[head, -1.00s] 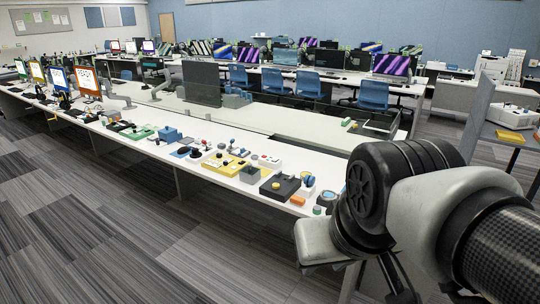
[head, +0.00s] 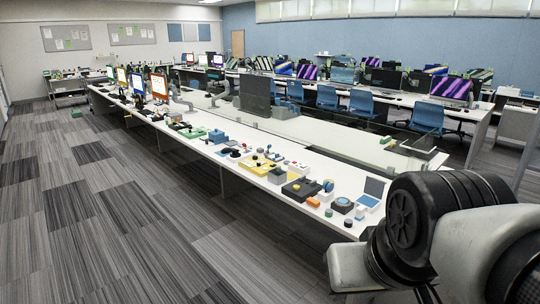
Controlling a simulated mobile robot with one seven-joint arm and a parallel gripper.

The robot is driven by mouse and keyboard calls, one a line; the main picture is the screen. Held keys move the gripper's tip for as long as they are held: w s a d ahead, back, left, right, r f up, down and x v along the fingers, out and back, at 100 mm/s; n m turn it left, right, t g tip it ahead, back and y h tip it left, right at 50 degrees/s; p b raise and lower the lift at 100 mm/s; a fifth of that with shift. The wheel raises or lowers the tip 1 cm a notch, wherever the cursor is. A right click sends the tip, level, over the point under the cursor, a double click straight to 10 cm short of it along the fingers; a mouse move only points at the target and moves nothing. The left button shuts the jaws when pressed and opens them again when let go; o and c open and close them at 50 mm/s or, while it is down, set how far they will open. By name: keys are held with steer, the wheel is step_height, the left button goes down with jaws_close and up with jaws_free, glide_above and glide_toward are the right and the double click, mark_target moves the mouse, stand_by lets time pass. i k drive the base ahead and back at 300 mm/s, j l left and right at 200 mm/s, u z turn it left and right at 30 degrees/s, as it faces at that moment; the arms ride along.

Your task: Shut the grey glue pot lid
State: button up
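No thing is clearly recognisable as the grey glue pot at this size. A small dark grey round pot (head: 343,205) stands near the close end of the long white table (head: 225,157), and I cannot tell how its lid stands. Close by, a grey and blue case (head: 371,193) has a raised flat lid. My arm fills the lower right of the head view, beyond the table's close end. My gripper's fingers are not visible.
A black box (head: 298,190), an orange block (head: 312,202) and a yellow tray (head: 256,168) stand on the table among several small items. Monitors (head: 158,86) stand farther along. Blue chairs (head: 427,117) are behind. The striped floor (head: 130,220) at left is open.

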mark_target(374, 187)
steer(key=k+l+u, duration=0.25)
steer(key=k+l, duration=0.5)
steer(key=k+l+u, duration=0.15)
steer(key=k+l, duration=0.15)
steer(key=l, duration=0.15)
steer(key=k+l+u, duration=0.15)
steer(key=k+l, duration=0.15)
steer(key=l, duration=0.15)
steer(key=k+l+u, duration=0.1)
steer(key=l+u, duration=0.2)
steer(key=l, duration=0.85)
steer(key=i+l+u, duration=0.15)
steer(key=l+u, duration=0.15)
steer(key=l, duration=1.4)
steer(key=l+u, duration=0.35)
steer(key=l, duration=1.35)
steer(key=l+u, duration=0.15)
steer(key=l, duration=0.6)
steer(key=k+l+u, duration=0.15)
steer(key=l, duration=0.6)
steer(key=l+u, duration=0.15)
steer(key=l, duration=0.65)
